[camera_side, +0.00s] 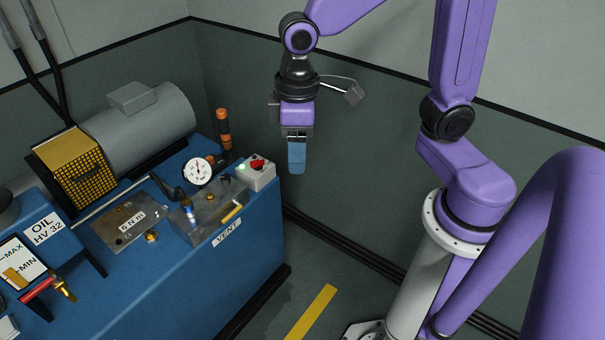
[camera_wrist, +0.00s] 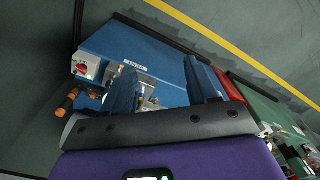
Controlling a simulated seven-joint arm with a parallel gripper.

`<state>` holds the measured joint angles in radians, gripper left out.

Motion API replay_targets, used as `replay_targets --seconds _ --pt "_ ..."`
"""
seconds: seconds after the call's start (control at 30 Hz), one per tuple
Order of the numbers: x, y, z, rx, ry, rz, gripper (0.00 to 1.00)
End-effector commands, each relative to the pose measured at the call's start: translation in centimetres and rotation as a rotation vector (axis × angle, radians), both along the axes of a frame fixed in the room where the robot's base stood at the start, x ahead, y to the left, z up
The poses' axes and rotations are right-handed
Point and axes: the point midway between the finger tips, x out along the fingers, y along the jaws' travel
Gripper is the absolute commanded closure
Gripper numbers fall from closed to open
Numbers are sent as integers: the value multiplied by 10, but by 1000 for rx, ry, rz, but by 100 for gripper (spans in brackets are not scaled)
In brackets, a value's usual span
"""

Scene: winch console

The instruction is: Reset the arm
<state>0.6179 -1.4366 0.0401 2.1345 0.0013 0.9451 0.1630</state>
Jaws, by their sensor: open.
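My gripper (camera_side: 297,158) hangs pointing down, up in the air beyond the right end of the blue winch console (camera_side: 185,285). In the side view its blue fingers overlap each other, so the gap between them is hidden there. In the wrist view my gripper (camera_wrist: 163,88) shows its two blue fingers well apart, with nothing held between them. The console top lies below them in that view. My gripper appears clear of the console and touches nothing that I can see.
The console carries a grey switch box with a red knob (camera_side: 257,164), a round gauge (camera_side: 197,171), an orange-handled lever (camera_side: 223,128), a motor (camera_side: 150,130) and a red-handled valve (camera_side: 40,289). A yellow line (camera_side: 311,312) marks open floor. Dark wall panels stand behind.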

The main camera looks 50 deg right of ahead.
Motion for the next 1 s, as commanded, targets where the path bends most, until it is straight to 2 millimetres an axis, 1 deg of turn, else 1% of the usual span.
replay_targets --seconds 0.03,0.2,0.3,0.4,0.5,0.6,1.0 --pt "-19 -8 2 2 -3 52 42" --pt "-73 -33 0 5 -6 223 42" --pt "-100 -48 -3 4 -6 311 42" --pt "-119 -61 -6 5 -8 378 42" --pt "-130 -69 -8 5 -8 420 42" --pt "-135 -73 -9 5 -9 441 42" --pt "-136 -73 -10 4 -8 444 42"
